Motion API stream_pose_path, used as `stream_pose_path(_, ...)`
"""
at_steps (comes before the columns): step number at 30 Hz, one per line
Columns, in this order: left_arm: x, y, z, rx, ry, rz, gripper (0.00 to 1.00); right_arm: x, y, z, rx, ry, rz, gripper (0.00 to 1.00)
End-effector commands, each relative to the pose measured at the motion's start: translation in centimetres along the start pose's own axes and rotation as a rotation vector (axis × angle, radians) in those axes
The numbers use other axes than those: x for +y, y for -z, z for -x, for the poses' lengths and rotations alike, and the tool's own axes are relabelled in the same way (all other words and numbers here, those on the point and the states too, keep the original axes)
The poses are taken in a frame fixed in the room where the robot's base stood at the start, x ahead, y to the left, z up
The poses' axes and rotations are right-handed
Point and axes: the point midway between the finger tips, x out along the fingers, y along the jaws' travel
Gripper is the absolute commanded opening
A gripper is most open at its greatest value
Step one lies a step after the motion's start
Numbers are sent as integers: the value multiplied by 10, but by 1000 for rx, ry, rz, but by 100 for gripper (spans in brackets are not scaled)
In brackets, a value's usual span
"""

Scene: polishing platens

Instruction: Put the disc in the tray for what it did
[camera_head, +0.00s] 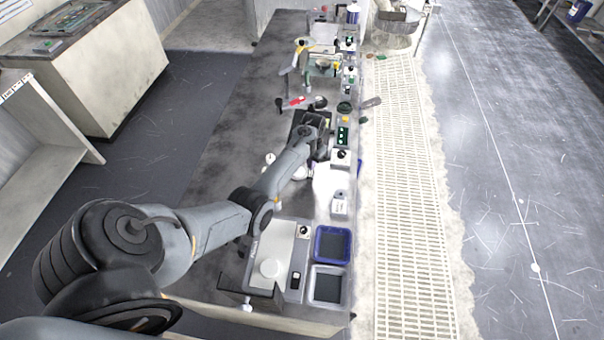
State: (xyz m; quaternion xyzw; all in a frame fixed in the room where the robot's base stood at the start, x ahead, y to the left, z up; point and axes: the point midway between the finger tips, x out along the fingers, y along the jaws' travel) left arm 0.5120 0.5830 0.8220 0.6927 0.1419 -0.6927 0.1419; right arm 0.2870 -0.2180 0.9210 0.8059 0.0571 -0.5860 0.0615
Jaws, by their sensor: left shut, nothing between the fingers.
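My left arm reaches in from the left, and my left gripper (320,149) is over the middle of the bench. It is shut and empty; its fingertips are small and hard to make out. A blue-rimmed tray (318,245) and a grey tray with a dark floor (313,288) lie at the near right end of the bench. I cannot tell which round piece is the disc. My right gripper is not in view.
The long dark bench (235,120) carries several machines and small control boxes along its right side. A red-handled tool (292,103) lies beyond my gripper. A pale grating (395,200) runs along the floor at right. The bench's left side is mostly bare.

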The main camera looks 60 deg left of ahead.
Motion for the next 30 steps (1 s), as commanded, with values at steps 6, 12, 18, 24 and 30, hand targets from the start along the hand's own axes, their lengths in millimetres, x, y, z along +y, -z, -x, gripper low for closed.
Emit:
stream_pose_path(6, 0, 0, 0, 0, 0, 0, 0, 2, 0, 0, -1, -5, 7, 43)
stream_pose_path(12, 0, 0, 0, 0, 0, 0, 0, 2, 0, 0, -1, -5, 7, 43)
stream_pose_path(18, 0, 0, -3, 0, 0, 0, 0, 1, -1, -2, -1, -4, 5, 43)
stream_pose_path(24, 0, 0, -6, 0, 0, 0, 0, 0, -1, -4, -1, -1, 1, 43)
stream_pose_path(30, 0, 0, -10, 0, 0, 0, 0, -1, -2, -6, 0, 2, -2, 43)
